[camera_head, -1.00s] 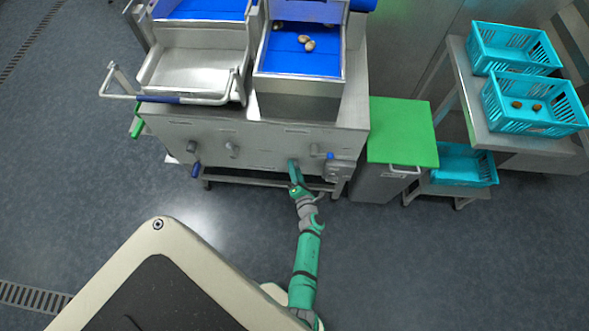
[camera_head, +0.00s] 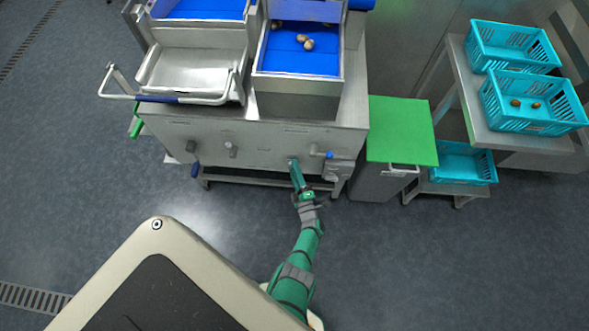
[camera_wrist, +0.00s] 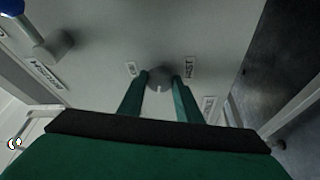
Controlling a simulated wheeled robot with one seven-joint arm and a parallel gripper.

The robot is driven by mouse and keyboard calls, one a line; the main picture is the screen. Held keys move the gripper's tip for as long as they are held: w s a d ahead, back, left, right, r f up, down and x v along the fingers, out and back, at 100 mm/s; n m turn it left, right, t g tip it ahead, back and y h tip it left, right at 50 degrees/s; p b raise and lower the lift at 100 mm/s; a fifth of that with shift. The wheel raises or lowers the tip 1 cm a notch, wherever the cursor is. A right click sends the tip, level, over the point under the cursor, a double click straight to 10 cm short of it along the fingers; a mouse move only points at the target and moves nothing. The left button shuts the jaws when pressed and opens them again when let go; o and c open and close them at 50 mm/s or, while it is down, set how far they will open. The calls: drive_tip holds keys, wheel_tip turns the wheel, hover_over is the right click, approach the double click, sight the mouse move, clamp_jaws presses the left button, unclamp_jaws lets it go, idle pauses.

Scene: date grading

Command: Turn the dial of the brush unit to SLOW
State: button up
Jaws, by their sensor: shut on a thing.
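The dial (camera_wrist: 160,77) is a round grey knob on the steel front of the brush unit (camera_head: 262,140). My gripper (camera_wrist: 161,84) is shut on it, with one green finger on each side. A pale pointer mark on the dial points to the bottom of the wrist picture, between the fingers. Small labels stand beside the dial: a label reading FAST (camera_wrist: 190,67) on the right and a smaller label (camera_wrist: 131,69) on the left, too small to read surely. In the head view my gripper (camera_head: 295,167) reaches the panel and mostly covers the dial.
A blue-handled valve (camera_head: 328,155) sits just right of the dial, and it also shows in the wrist view (camera_wrist: 14,7). Other grey knobs (camera_head: 231,150) are to the left. A green-topped bin (camera_head: 402,130) stands at the right. The floor in front is clear.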

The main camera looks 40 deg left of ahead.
drive_tip(key=shift+m, duration=0.5)
drive_tip(key=o, duration=1)
drive_tip(key=shift+o, duration=0.2)
drive_tip(key=v, duration=1.1)
drive_tip(key=shift+a+f, duration=0.1)
drive_tip(key=shift+f, duration=0.05)
